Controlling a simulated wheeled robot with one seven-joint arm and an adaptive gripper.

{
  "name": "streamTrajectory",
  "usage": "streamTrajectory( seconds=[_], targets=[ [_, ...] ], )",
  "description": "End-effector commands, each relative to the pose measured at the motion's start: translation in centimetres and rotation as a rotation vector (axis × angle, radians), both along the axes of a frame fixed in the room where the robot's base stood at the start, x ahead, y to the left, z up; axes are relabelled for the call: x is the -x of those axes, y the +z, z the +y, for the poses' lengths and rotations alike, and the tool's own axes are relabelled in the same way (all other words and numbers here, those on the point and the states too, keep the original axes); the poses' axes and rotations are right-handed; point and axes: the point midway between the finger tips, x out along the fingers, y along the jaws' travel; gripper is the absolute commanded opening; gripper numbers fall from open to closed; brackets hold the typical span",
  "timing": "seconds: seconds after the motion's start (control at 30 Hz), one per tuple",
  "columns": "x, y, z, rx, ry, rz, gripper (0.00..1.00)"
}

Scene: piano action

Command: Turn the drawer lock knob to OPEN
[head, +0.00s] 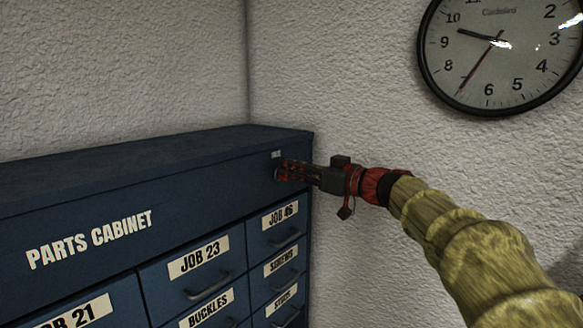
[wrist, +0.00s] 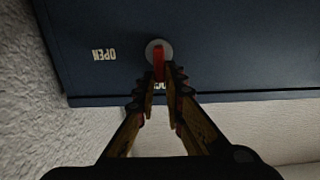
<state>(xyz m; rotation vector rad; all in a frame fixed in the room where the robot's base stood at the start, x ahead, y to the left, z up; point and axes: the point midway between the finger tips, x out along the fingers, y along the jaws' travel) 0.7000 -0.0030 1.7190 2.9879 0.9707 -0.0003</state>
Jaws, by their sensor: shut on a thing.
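The blue parts cabinet (head: 60,205) stands against the wall. My gripper (head: 280,171) is at the upper right corner of its front. In the wrist view, the lock knob is a red bar (wrist: 158,66) on a round grey plate (wrist: 150,47). My gripper (wrist: 160,82) is shut on the red bar, with a finger on each side of it. The bar points down in that picture, toward a label partly hidden by the fingers. The OPEN label (wrist: 104,54) appears upside down, left of the knob. The knob is hidden behind my gripper in the head view.
Drawers labelled JOB 23 (head: 199,258), JOB 46 (head: 280,216) and others are below the cabinet's top panel. All that show look closed. A textured white wall (head: 360,130) is close on the cabinet's right. A round clock (head: 500,50) hangs above.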

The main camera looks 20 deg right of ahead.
Motion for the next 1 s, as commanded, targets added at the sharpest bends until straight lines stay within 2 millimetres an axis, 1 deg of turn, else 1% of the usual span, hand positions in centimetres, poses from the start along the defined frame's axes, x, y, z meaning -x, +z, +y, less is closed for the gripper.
streamTrajectory(
  seconds=[0.37, 0.57, 0.77, 1.0],
  targets=[
    [0.0, 0.0, 0.0, -0.007, 0.000, 0.005, 0.00],
    [-0.1, -0.2, -0.2, -0.057, -0.001, 0.040, 0.00],
    [-0.4, -0.5, -0.6, -0.168, -0.001, 0.119, 0.00],
    [-0.7, -0.7, -1.0, -0.347, -0.001, 0.251, 0.00]
  ],
)
